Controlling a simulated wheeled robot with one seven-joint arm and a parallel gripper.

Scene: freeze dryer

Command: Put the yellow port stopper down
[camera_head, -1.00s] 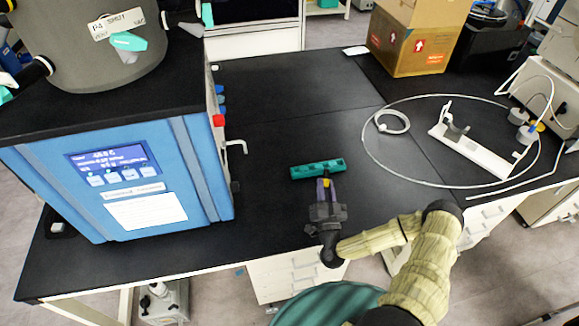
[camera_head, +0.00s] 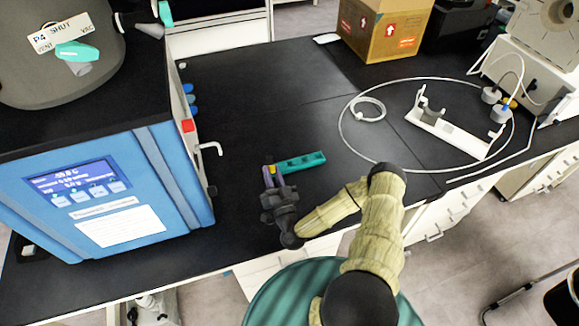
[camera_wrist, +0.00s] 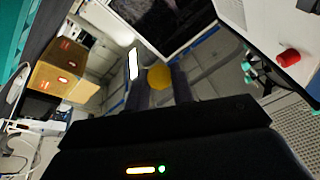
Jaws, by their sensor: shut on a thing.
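The yellow port stopper (camera_head: 272,169) is small and sits between the fingertips of my gripper (camera_head: 269,174). In the wrist view the stopper (camera_wrist: 159,77) shows as a round yellow end between the two dark fingers of my gripper (camera_wrist: 158,84). My gripper is shut on it at the left end of a teal rack (camera_head: 304,161) on the black bench. The stopper's lower part is hidden, and I cannot tell whether it touches the rack or the bench.
A blue freeze dryer (camera_head: 105,190) stands on the left, with a red knob (camera_head: 188,126) and a tap on its side. A white stand (camera_head: 450,134) and a looped tube (camera_head: 345,112) lie to the right. Cardboard boxes (camera_head: 372,42) stand behind. Bench behind the rack is clear.

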